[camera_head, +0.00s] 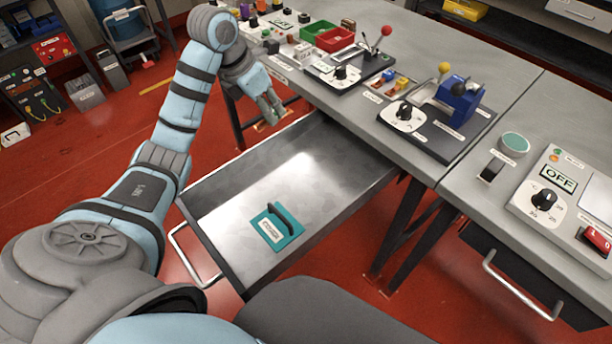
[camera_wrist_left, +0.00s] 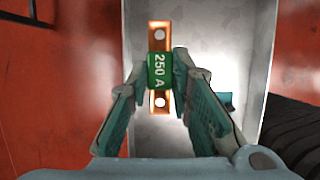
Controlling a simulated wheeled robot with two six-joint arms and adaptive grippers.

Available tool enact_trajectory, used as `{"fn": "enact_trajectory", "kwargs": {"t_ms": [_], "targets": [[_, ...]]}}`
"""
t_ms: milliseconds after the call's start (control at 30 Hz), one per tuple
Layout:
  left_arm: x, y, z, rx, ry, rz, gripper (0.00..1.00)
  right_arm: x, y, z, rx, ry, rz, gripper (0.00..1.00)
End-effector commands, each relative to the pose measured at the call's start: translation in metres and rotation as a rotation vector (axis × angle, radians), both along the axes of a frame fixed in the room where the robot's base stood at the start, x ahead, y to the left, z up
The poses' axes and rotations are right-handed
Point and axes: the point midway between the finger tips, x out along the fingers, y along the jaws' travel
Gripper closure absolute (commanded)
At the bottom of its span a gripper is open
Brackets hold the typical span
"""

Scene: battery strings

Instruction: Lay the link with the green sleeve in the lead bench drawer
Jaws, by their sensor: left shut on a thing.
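The link with the green sleeve (camera_wrist_left: 160,70) shows in the left wrist view, a copper bar with a hole at each end and "250 A" on the sleeve. My left gripper (camera_head: 271,115) is shut on it, with a finger at each side of the sleeve. In the head view the gripper is above the far left edge of the open lead bench drawer (camera_head: 325,187), and the link is mostly hidden. In the left wrist view the drawer floor (camera_wrist_left: 222,65) lies below and to the right of the link. My right gripper is not in view.
A teal plate with a dark upright grip (camera_head: 284,232) lies in the drawer's near part; the rest of its floor looks bare. The bench top (camera_head: 490,75) above carries switch panels, a red bin (camera_head: 336,39) and a green bin (camera_head: 318,30). Red floor surrounds the drawer.

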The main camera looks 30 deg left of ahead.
Motion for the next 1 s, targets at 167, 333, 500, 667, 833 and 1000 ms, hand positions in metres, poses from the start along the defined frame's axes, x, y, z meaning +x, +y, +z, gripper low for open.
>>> {"fn": "enact_trajectory", "kwargs": {"t_ms": [167, 333, 500, 667, 833, 1000], "targets": [[-0.004, -0.002, -0.060, 0.003, -0.005, -0.011, 1.00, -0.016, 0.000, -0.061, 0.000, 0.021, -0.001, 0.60], [0.002, -0.001, -0.120, 0.000, 0.010, -0.007, 1.00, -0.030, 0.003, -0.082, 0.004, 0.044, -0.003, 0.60], [0.004, 0.000, -0.153, 0.000, 0.008, -0.004, 1.00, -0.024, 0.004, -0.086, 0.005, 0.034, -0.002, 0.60], [0.002, 0.001, -0.180, 0.000, 0.010, -0.002, 1.00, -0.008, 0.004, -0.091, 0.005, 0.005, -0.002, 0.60], [0.002, 0.001, -0.199, 0.001, 0.007, -0.003, 1.00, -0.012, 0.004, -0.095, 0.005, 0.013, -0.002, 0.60], [0.002, 0.001, -0.198, 0.002, 0.007, -0.002, 1.00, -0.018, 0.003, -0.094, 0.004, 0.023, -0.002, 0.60]]}}
